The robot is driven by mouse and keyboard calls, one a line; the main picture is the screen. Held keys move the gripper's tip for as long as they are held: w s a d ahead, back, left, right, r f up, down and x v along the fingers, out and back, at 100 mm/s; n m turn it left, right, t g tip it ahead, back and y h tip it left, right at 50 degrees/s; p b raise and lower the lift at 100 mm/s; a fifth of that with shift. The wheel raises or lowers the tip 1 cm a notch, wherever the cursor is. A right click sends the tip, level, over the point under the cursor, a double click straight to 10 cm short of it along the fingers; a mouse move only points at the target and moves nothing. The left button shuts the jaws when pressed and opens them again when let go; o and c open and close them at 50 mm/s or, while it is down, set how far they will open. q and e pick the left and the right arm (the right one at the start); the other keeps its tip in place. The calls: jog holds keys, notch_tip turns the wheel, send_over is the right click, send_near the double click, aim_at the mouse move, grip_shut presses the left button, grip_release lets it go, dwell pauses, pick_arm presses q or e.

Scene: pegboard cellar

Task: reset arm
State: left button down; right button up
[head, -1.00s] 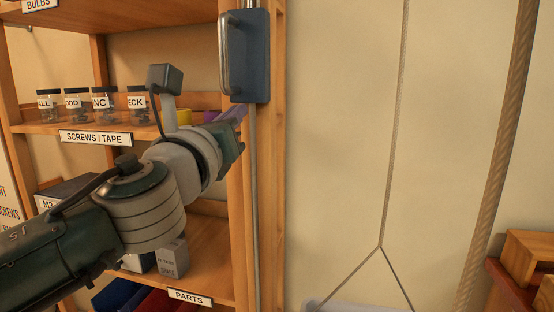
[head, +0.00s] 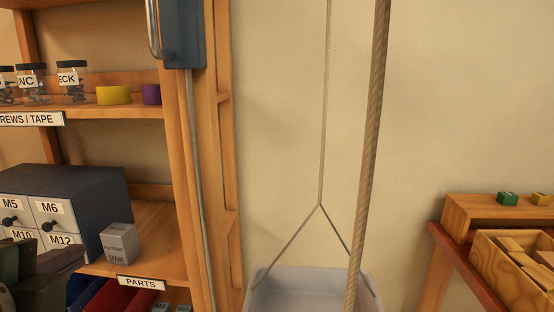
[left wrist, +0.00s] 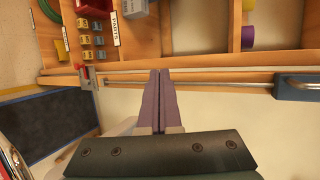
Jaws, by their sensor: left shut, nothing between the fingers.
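My left gripper (left wrist: 158,102) shows in the left wrist view with its two purple fingers pressed together and nothing between them. It points toward the side post of the wooden shelf (left wrist: 195,40), in front of a long metal rod (left wrist: 180,83). In the head view only a dark part of my left arm shows at the lower left corner, and the fingers are out of sight there. My right gripper is in neither view.
The shelf's post (head: 185,150) carries a blue box with a handle (head: 181,35). Drawers (head: 60,210), a grey box (head: 120,243), jars (head: 72,83) and tape rolls (head: 114,95) sit on it. A translucent tub (head: 290,290) hangs from cords beside a thick rope (head: 368,150). Wooden boxes (head: 515,262) stand right.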

pick_arm(q)
jog(key=s+d+f+n+g+h, duration=0.2)
jog(key=s+f+n+g, duration=0.4)
jog(key=s, duration=0.4)
jog(key=s+d+f+n+g+h, duration=0.3)
jog(key=s+f+n+g, duration=0.1)
jog(key=s+n, duration=0.5)
notch_tip(320, 180, up, 33)
jog(key=m+p, duration=0.1)
jog(key=p, duration=3.2)
jog(key=shift+w+a+t+y, duration=0.15)
jog(key=shift+a+t+y, duration=0.15)
jog(key=shift+t, duration=0.1)
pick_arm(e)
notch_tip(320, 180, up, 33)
pick_arm(q)
jog(key=shift+d, duration=0.1)
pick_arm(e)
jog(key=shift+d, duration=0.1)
